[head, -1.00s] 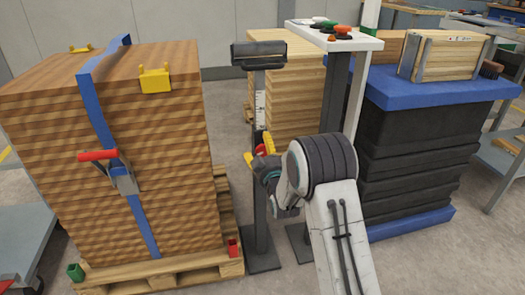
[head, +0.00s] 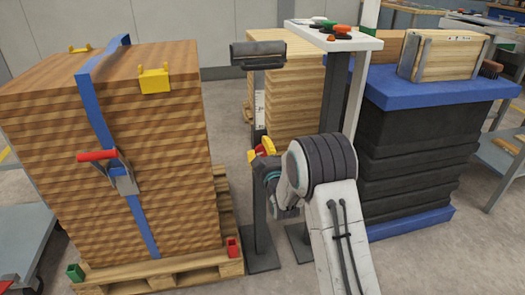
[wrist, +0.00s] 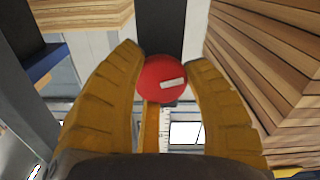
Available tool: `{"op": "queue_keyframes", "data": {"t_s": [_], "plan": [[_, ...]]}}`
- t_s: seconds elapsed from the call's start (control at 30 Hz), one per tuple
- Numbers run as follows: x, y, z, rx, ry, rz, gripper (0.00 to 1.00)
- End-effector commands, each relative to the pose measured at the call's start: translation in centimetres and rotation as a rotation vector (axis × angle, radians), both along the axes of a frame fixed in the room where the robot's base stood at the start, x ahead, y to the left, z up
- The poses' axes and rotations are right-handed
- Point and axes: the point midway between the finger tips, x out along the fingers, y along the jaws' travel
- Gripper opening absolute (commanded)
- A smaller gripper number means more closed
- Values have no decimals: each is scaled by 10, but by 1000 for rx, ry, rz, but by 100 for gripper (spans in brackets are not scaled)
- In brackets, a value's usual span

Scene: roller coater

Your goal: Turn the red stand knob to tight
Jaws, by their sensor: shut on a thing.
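The red stand knob (wrist: 162,79) is round, with a white bar mark on its face that lies nearly level, slightly tilted. In the wrist view it sits between the tips of my gripper's two yellow fingers (wrist: 163,80), which are shut on it from both sides. In the head view my gripper (head: 262,150) is at the post of the roller stand (head: 260,205), below the white scale; my arm and gripper hide most of the knob there. The stand is upright, with a dark roller (head: 258,54) on top.
A strapped stack of brown boards (head: 180,190) stands on a pallet (head: 160,278) close to the left. A control panel (head: 340,36) on a dark post is just right of the stand. A black stack with blue boards (head: 420,140) stands further right.

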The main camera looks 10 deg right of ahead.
Motion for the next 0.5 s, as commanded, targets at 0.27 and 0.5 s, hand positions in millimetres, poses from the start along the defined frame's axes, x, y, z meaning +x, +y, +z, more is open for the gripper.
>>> {"op": "queue_keyframes", "data": {"t_s": [0.27, 0.5], "plan": [[1, 2, 5, 155, -12, 4, 14], [1, 1, 7, 377, -15, 3, 14]]}}
